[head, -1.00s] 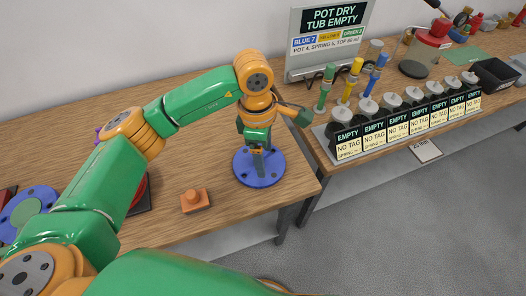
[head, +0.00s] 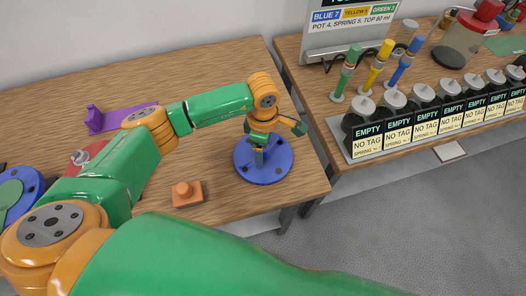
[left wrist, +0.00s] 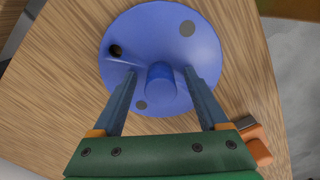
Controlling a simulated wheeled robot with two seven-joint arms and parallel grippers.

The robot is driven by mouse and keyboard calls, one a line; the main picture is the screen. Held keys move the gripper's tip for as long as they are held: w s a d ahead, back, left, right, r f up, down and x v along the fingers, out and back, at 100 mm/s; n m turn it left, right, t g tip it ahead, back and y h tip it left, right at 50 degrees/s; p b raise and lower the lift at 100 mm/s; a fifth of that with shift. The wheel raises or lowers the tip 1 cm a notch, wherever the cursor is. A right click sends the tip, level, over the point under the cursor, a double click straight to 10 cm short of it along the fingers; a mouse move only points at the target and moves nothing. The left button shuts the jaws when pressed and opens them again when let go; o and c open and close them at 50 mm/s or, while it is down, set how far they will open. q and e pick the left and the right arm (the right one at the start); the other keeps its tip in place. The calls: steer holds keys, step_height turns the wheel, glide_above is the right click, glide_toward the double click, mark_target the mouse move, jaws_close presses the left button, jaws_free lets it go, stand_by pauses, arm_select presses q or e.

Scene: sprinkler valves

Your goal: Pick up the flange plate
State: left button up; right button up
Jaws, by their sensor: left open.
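The flange plate is a round blue disc (head: 246,169) with a raised central hub, lying flat on the wooden table near its right end. The wrist view shows the disc (left wrist: 150,32), its short round hub (left wrist: 161,88) and several dark or grey round marks near its rim. My left gripper (head: 259,158) points down over the plate. In the wrist view its two fingers (left wrist: 161,82) are apart, one on each side of the hub, with a visible gap to it. Whether the fingertips touch the disc, I cannot tell. My right gripper is not in view.
An orange block with a knob (head: 187,194) sits left of the plate. A purple part (head: 115,118) and another blue disc with a green centre (head: 10,190) lie further left. A second table at right holds a row of EMPTY-labelled pots (head: 395,137) and a sign (head: 352,22).

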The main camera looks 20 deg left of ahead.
arm_select(q)
jaws_close()
steer(key=shift+r, duration=0.15)
stand_by(1.2)
